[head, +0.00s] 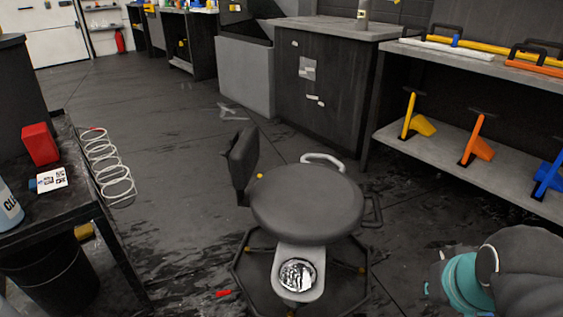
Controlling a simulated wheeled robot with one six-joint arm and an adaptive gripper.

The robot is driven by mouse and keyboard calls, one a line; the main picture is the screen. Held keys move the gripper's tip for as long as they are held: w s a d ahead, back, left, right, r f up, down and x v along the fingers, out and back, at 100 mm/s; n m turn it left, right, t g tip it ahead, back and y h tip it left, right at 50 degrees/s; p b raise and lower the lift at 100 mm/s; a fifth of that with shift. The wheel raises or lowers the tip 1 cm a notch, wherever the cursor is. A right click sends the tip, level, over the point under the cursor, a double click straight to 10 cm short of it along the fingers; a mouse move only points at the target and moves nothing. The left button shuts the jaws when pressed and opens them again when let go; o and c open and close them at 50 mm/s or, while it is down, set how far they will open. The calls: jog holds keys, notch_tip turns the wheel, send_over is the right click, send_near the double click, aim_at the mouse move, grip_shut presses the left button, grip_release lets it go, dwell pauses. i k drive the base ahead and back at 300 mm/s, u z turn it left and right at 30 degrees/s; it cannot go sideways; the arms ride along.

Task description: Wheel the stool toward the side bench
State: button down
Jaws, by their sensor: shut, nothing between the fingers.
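The stool has a round dark seat (307,207) and stands upright on the floor in the middle of the head view. Its small backrest (242,160) rises at the left of the seat. A white curved handle (322,160) shows at its far edge, and a dark loop handle at its right. A grey tray with a shiny round bowl sits low at its near side, over a dark angular base frame. A shelved bench (435,172) stands at the right, apart from the stool. Part of my arm shows at the lower right; my gripper is not visible.
A dark cabinet (325,90) stands behind the stool. A grey object (232,112) and a small red item (223,293) lie on the floor. Open floor lies left of the stool.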

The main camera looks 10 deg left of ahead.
aim_at(347, 285)
jog(key=z, duration=1.05)
jog(key=i, duration=2.75)
jog(key=u, duration=1.75)
jog(key=i, duration=1.25)
jog(key=u, duration=2.35)
